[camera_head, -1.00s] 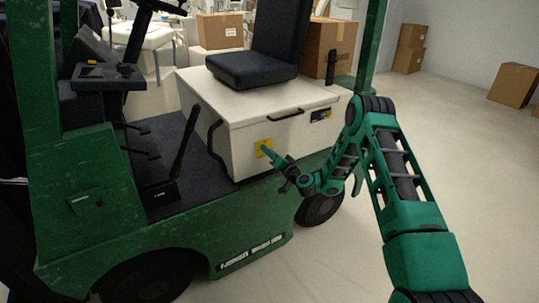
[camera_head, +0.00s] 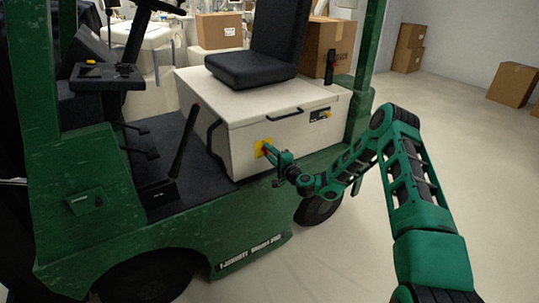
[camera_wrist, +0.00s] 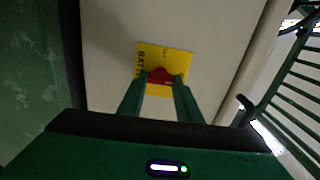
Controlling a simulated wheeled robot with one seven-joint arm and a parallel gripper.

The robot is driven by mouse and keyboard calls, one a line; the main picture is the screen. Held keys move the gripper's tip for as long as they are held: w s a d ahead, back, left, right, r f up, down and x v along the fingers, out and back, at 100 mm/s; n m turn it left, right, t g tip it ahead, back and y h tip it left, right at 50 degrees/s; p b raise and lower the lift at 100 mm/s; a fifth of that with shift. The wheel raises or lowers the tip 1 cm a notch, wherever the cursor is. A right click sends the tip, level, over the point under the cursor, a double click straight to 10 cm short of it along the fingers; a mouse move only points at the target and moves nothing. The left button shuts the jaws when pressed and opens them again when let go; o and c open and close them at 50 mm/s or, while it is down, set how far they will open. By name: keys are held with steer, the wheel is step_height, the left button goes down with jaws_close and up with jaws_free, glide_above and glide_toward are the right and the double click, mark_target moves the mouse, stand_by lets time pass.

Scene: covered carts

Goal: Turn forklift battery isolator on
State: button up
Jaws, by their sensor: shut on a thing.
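The battery isolator is a red knob (camera_wrist: 160,76) on a yellow plate (camera_wrist: 178,58) with dark lettering, fixed to the white battery box (camera_head: 240,150) under the forklift seat. In the head view the yellow plate (camera_head: 262,147) shows on the side of the box, partly behind my gripper. My gripper (camera_head: 270,150) reaches the plate from the right. In the wrist view my gripper's two fingers (camera_wrist: 160,88) sit on either side of the red knob and are shut on it. The knob's lower part is hidden between the fingers.
The green forklift (camera_head: 150,225) fills the left, with a black seat (camera_head: 250,70) on the box and a black lever (camera_head: 184,145) beside it. A rear wheel (camera_head: 318,210) is below my arm. The floor at right is clear, with cardboard boxes (camera_head: 514,84) far back.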

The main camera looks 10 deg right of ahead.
steer(key=shift+d+f+m, duration=0.3)
steer(key=shift+d, duration=0.05)
steer(key=o, duration=1)
steer(key=shift+o, duration=0.2)
steer(key=shift+a+r, duration=0.15)
steer(key=shift+a, duration=0.05)
steer(key=v, duration=1)
steer(key=shift+s+d, duration=0.2)
steer(key=shift+s, duration=0.15)
